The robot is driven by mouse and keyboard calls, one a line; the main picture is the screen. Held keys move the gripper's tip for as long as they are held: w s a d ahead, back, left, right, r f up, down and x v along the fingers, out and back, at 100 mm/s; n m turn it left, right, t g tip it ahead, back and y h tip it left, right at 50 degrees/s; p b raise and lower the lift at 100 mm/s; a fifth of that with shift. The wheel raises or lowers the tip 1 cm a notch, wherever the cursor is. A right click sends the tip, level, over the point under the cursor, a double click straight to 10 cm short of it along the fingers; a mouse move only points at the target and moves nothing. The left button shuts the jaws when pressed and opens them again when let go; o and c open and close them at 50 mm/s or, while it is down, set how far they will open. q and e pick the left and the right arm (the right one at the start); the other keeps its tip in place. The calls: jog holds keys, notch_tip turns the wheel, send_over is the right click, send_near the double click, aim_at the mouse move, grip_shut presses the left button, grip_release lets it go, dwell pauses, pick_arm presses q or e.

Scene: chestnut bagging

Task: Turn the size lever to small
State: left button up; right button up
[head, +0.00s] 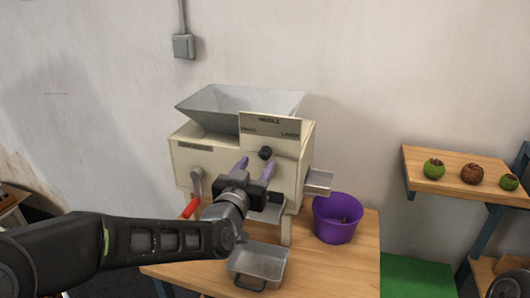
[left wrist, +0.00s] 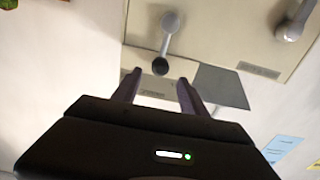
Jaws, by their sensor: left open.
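The cream sorting machine (head: 300,150) stands on a wooden table. Its label plate (head: 270,127) reads small at the left, large at the right and a middle mark at the top centre. The size lever's black knob (head: 265,153) sits below the plate, roughly under the middle mark. In the left wrist view the grey size lever (left wrist: 168,38) ends in its black knob (left wrist: 160,66). My left gripper (head: 254,166) is open, its purple fingers pointing at the machine front. In the left wrist view the knob lies just beyond the gap between the fingertips (left wrist: 157,80), apparently untouched. My right gripper is not in view.
A red-handled crank (head: 191,207) is at the machine's lower left. A metal tray (head: 258,263) and a purple bucket (head: 336,219) stand on the table (head: 350,270). A side chute (head: 319,181) sticks out right. A wall shelf (head: 450,179) holds chestnuts.

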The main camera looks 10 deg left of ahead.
aim_at(263, 156)
pick_arm(q)
jog(key=shift+w+r, duration=0.1)
jog(key=shift+w, duration=0.2)
jog(key=w, duration=0.2)
jog(key=w+p, duration=0.1)
jog(key=w, duration=0.1)
jog(key=w+p, duration=0.1)
jog(key=w, duration=0.2)
jog(key=shift+d, duration=0.25)
jog(key=shift+s, duration=0.1)
jog(key=shift+c, duration=0.2)
grip_shut()
dwell(0.5)
